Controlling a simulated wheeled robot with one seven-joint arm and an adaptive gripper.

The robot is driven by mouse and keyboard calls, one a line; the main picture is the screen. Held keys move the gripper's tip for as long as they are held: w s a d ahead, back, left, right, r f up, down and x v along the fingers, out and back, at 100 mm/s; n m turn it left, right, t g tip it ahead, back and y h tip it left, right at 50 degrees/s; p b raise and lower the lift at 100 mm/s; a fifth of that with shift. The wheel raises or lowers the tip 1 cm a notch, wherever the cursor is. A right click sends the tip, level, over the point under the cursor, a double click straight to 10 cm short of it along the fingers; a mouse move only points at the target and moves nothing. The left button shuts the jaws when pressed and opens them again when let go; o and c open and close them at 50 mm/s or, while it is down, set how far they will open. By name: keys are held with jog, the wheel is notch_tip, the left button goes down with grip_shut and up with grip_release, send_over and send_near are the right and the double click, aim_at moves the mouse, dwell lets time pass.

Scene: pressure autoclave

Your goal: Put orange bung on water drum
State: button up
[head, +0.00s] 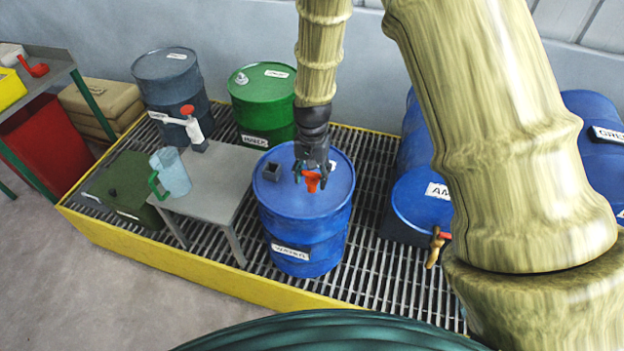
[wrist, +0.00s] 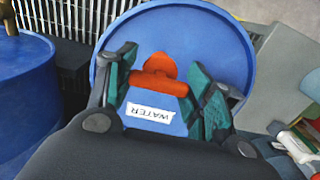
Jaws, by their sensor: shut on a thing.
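The water drum (head: 300,225) is an upright blue drum with a WATER label on its side. Its blue lid also shows in the wrist view (wrist: 200,35), where a WATER label lies between my fingers. My gripper (head: 313,178) points down over the lid and is shut on the orange bung (head: 312,182). In the wrist view the bung (wrist: 158,78) sits between the two teal fingertips (wrist: 157,85). I cannot tell whether the bung touches the lid.
A grey table (head: 215,185) with a clear jug (head: 172,172) stands left of the drum. A green drum (head: 263,100) and a grey-blue drum (head: 170,80) are behind. A horizontal blue drum (head: 415,205) with a tap lies right. All stand on a yellow-edged grate (head: 230,287).

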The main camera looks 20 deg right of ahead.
aim_at(312, 176)
jog(key=shift+f+p, duration=0.85)
jog(key=shift+f, duration=0.9)
jog(key=shift+f, duration=0.15)
jog(key=o, duration=1)
jog(key=shift+o, duration=0.2)
jog(key=shift+r+b, duration=1.85)
jog(key=shift+r, duration=4.3)
